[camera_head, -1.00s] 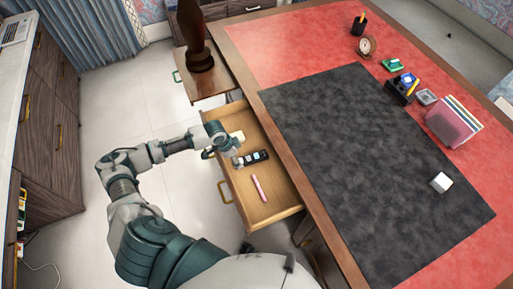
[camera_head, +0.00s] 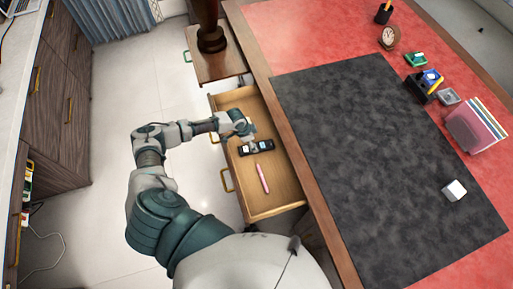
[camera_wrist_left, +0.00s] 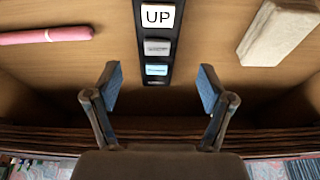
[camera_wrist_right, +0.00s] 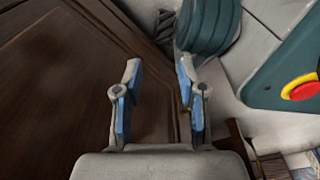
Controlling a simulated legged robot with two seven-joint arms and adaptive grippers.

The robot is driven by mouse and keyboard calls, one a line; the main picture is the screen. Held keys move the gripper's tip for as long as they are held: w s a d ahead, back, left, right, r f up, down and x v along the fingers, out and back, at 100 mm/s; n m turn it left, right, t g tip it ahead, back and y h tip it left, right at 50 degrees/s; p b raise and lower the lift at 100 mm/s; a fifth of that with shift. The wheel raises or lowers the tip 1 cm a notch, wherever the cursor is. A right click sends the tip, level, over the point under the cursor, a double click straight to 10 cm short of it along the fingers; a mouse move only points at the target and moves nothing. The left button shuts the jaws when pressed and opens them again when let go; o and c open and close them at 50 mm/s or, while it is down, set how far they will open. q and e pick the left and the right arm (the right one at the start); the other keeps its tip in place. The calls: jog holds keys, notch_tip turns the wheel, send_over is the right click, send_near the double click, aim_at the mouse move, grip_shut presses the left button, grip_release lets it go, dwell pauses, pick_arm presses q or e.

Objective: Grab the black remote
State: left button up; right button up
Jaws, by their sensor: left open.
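The black remote (camera_head: 262,147) lies in the open wooden drawer. In the left wrist view the remote (camera_wrist_left: 157,45) shows a white "UP" button, a grey button and a blue-white one. My left gripper (camera_head: 250,142) is above the drawer at the remote's left end. In the left wrist view the left gripper (camera_wrist_left: 160,90) is open and empty, its blue-padded fingers to either side of the remote's near end. My right gripper (camera_wrist_right: 160,90) has its fingers apart with nothing between them, beside dark wood panelling.
The drawer (camera_head: 270,206) also holds a pink pen-like stick (camera_head: 263,178) and a pale block (camera_wrist_left: 275,35), one on each side of the remote. The desk (camera_head: 320,200) stands to the right with a dark mat (camera_head: 380,150). The drawer walls bound the space.

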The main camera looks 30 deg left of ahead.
pick_arm(q)
jog(key=x, duration=0.4)
jog(key=shift+s+f+b, duration=0.15)
jog(key=shift+b, duration=0.15)
jog(key=shift+d+f, duration=0.1)
jog(key=shift+f, duration=0.35)
jog(key=c, duration=1.3)
pick_arm(e)
jog(key=shift+w+a+r, duration=0.1)
jog(key=shift+w+r, duration=0.15)
jog(key=shift+w, duration=0.2)
jog(key=shift+w+a+r, duration=0.1)
jog(key=shift+w+r, duration=0.1)
jog(key=shift+w, duration=0.25)
